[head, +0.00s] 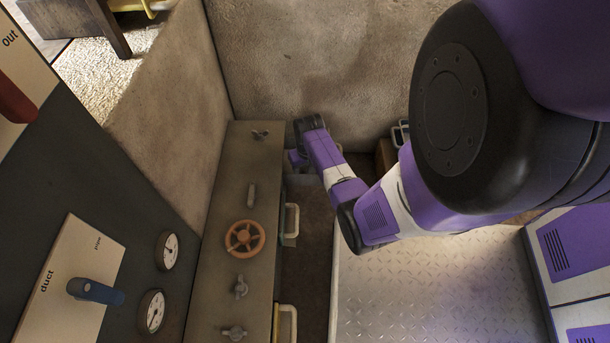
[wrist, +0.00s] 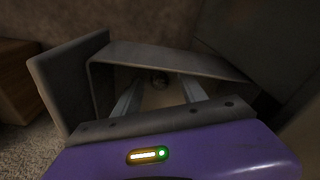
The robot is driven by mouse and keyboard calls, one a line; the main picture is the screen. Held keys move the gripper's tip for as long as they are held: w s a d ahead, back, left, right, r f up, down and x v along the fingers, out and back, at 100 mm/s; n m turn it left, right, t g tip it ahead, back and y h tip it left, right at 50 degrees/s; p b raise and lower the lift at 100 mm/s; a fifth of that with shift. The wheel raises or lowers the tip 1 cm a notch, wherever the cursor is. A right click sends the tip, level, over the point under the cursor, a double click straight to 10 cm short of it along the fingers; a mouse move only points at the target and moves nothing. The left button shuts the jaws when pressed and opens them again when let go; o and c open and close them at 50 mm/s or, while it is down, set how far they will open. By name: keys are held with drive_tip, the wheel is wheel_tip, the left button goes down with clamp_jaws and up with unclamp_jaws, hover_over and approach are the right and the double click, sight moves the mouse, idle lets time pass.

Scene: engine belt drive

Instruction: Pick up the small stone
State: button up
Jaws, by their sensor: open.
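In the wrist view, a small roundish grey lump (wrist: 160,79), which looks like the stone, lies inside an open metal drawer or box (wrist: 185,57). The picture is dim there, and its details are hard to make out. My gripper (wrist: 161,92) is open and empty, with its two pale fingers reaching into the box. The lump shows in the gap between the fingers, a little past the tips. I cannot tell how far apart they are in depth. In the head view, my gripper (head: 297,160) is low beside the cabinet's far end; the stone is not visible there.
The grey cabinet (head: 228,190) carries an orange handwheel (head: 244,238), wing knobs (head: 240,287) and pale side handles (head: 291,222). A rough wall (head: 300,70) stands close behind. In the wrist view, the drawer's upright panel (wrist: 62,85) is at left, with carpet (wrist: 35,145) beyond.

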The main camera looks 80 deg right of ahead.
clamp_jaws()
drive_tip(key=shift+r, duration=0.1)
